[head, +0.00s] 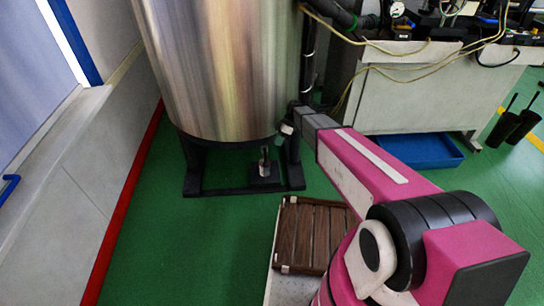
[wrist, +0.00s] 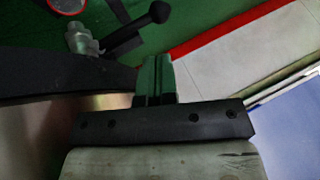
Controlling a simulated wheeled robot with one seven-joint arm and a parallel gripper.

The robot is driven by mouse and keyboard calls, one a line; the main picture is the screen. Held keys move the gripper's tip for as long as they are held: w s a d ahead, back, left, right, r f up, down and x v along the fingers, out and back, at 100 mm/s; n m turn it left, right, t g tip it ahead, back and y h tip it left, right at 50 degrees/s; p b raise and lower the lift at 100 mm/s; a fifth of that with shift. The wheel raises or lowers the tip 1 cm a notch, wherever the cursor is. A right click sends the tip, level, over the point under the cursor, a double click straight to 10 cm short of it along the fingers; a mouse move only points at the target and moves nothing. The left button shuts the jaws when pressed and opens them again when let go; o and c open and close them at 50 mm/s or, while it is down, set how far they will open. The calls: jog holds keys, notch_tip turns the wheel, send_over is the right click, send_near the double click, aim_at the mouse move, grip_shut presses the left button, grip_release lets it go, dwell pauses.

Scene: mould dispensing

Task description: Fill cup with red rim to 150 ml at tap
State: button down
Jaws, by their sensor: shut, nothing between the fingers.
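The cup with the red rim (wrist: 68,4) shows only in part at the top left edge of the wrist view. Its fill level cannot be read. The tap (wrist: 84,40) is a silver fitting with a black ball-ended lever (wrist: 135,30) beside it. My gripper (wrist: 155,60) is shut and empty, below and right of the tap in the wrist view, and apart from the lever. In the head view my arm reaches toward the steel tank (head: 225,70), and the fingertips cannot be made out. A small grey upright object (head: 265,165) stands on a dark base under the tank; its identity is unclear.
The tank stands on a dark frame (head: 195,170). A slatted brown crate (head: 310,235) lies in front of it. A blue tray (head: 420,151) is on the floor by a bench (head: 430,95) with cables. A wall with a red skirting (head: 130,185) runs along the left. Green floor (head: 185,250) is clear there.

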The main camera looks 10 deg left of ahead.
aim_at(265, 157)
jog(key=x, duration=1)
dwell(0.4)
jog(key=shift+s, duration=0.1)
jog(key=shift+s+f+n+t+y, duration=0.1)
jog(key=shift+f+n+t+y, duration=0.15)
jog(key=shift+f+t, duration=1)
jog(key=shift+f+n+t+y, duration=0.25)
jog(key=shift+f+t, duration=0.6)
jog(key=shift+f, duration=0.95)
jog(key=shift+d, duration=0.1)
